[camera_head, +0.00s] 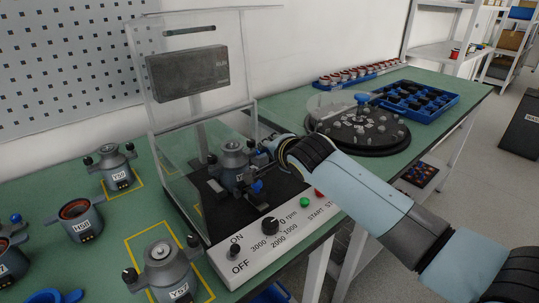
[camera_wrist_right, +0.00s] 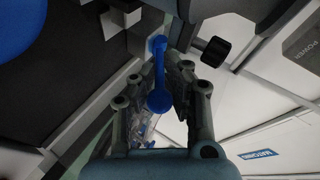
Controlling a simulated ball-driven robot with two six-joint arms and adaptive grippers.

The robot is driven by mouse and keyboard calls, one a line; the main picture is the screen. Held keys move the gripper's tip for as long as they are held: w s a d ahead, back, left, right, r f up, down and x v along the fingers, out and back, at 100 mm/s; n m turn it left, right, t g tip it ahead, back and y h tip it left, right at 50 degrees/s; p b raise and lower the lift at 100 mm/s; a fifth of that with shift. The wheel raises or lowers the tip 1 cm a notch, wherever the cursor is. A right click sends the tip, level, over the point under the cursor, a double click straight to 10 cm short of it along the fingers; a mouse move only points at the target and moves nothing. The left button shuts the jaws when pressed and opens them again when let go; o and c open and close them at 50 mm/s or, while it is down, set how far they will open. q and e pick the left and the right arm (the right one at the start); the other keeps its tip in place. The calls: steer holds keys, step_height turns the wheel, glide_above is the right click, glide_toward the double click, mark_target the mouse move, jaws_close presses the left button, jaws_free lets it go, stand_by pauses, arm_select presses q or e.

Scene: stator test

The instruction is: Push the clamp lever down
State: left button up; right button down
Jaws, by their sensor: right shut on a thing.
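The blue clamp lever (camera_wrist_right: 158,75) with its round end shows in the right wrist view, between the fingers of my right gripper (camera_wrist_right: 160,66). In the head view my right gripper (camera_head: 264,154) reaches in from the right, beside the grey motor unit (camera_head: 233,160) in the test stand, with a bit of blue at its fingertips. It is shut on the lever. Fingers and arm partly hide the lever there, so its exact angle is hard to tell. Another blue part (camera_head: 257,187) sits low at the front of the unit. My left gripper is not in view.
A clear guard (camera_head: 168,130) stands open around the stand. The white control panel (camera_head: 262,243) with knobs and buttons lies in front. Several grey units, one marked Y57 (camera_head: 163,264), stand on the left. A round black turntable (camera_head: 357,130) and blue tray (camera_head: 440,107) are behind my right arm.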

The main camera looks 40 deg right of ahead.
steer(key=shift+f+t+b, duration=0.15)
steer(key=shift+t+b, duration=0.15)
steer(key=c, duration=1.2)
jaws_free()
steer(key=shift+s, duration=0.15)
steer(key=v, duration=1.2)
steer(key=shift+a, duration=0.1)
